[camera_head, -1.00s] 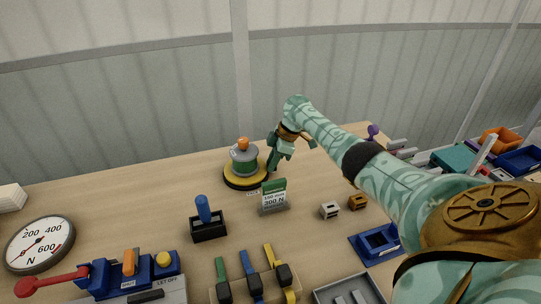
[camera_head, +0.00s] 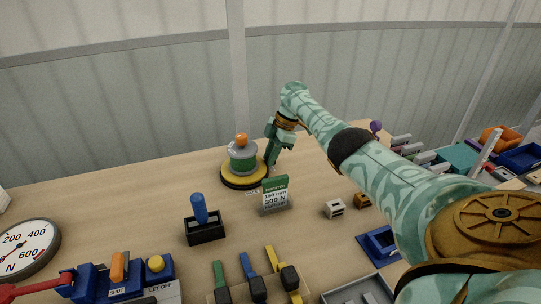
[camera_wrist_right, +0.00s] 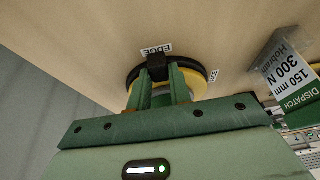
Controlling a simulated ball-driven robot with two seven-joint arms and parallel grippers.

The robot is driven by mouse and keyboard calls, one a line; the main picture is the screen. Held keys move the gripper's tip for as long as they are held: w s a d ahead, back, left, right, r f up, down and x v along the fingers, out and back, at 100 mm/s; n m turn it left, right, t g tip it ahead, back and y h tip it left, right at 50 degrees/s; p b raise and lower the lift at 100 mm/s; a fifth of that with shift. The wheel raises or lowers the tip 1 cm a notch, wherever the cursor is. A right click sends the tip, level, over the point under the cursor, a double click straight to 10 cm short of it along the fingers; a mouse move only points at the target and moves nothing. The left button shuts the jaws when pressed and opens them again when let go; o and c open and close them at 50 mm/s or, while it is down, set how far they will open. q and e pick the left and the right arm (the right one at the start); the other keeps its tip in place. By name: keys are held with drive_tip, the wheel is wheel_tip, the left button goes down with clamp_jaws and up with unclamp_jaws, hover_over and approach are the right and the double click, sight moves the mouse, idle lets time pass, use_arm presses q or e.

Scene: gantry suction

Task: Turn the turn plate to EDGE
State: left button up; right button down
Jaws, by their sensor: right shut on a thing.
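The turn plate (camera_head: 233,181) is a yellow disc on a black base at the back of the table. A grey and green spool (camera_head: 242,158) with an orange knob (camera_head: 241,139) stands on it. My right gripper (camera_head: 271,160) is at the plate's right side. In the right wrist view the plate (camera_wrist_right: 205,82) is partly hidden by the gripper (camera_wrist_right: 159,78), whose fingers are shut on a black handle block (camera_wrist_right: 157,64) at the rim. The block is right beside the EDGE label (camera_wrist_right: 157,49). My left gripper is out of view.
A green and grey sign reading 300 N (camera_head: 275,195) stands just in front of the plate. A blue-handled lever in a black box (camera_head: 205,230), small white and brown blocks and a dial gauge (camera_head: 24,249) are nearer. Bare table lies left of the plate.

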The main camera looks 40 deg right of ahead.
drive_tip(key=shift+f, duration=0.1)
drive_tip(key=c, duration=1.3)
unclamp_jaws()
drive_tip(key=p+v, duration=0.3)
drive_tip(key=v, duration=1.3)
drive_tip(key=shift+d, duration=0.2)
